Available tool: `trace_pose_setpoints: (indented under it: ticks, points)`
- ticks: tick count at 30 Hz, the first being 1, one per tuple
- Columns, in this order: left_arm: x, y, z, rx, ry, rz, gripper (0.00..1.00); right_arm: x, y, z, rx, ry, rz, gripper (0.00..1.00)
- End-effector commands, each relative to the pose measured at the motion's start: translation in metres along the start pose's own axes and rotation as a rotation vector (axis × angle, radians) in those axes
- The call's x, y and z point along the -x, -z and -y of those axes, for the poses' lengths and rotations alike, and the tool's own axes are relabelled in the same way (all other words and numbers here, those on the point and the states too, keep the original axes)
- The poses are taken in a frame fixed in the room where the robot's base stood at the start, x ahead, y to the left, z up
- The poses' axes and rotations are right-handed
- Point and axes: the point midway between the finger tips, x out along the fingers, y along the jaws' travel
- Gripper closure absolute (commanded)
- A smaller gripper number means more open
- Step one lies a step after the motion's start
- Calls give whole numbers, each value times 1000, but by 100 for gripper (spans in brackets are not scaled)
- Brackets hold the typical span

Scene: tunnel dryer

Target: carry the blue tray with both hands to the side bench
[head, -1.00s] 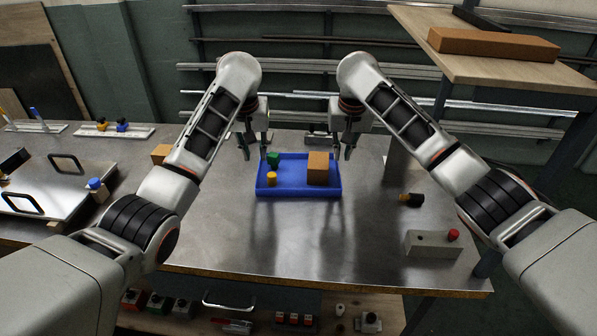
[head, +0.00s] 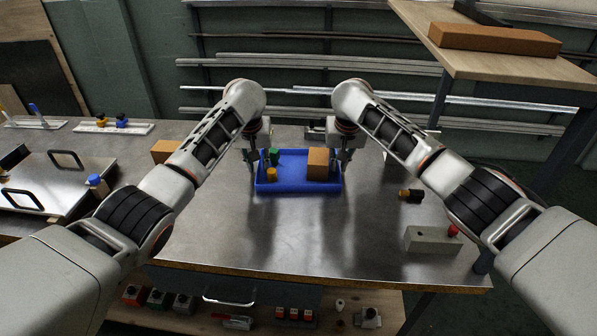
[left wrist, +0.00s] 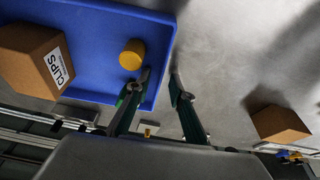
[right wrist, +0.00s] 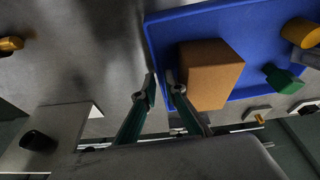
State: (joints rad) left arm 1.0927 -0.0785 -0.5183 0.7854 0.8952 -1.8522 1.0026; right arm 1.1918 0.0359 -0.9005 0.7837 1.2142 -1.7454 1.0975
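The blue tray (head: 297,187) sits on the metal bench, holding a brown box (head: 318,164), a green piece (head: 274,156) and a yellow cylinder (head: 272,174). In the left wrist view the box (left wrist: 33,62) reads "CLIPS". My left gripper (left wrist: 160,73) is partly open at the tray's left rim, one finger inside and one outside. My right gripper (right wrist: 160,75) straddles the right rim likewise, its fingers a narrow gap apart, beside the box (right wrist: 210,73). I see no firm hold on either rim. In the head view my wrists partly hide the fingers.
A raised wooden shelf (head: 500,62) with a long brown box (head: 494,39) stands at the back right. A grey box with a red button (head: 432,240) and a dark-and-orange item (head: 411,195) lie right of the tray. The bench front is clear.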

Motion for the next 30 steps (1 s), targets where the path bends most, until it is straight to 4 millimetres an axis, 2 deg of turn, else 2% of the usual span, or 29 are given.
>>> trace_pose_setpoints:
  ticks: [5, 6, 8, 22, 30]
  points:
    - [0, 0, 0, 0, 0, 0, 78, 0, 0, 0, 0, 0, 0, 89]
    - [0, 0, 0, 0, 0, 0, 86, 0, 0, 0, 0, 0, 0, 97]
    - [0, 0, 0, 1, 0, 0, 100, 0, 0, 0, 0, 0, 0, 100]
    - [4, 2, 0, 1, -1, -3, 100, 4, 2, 0, 0, 1, -2, 100]
    - [22, 8, 0, 1, -1, -7, 100, 22, 8, 0, 0, 1, -6, 100]
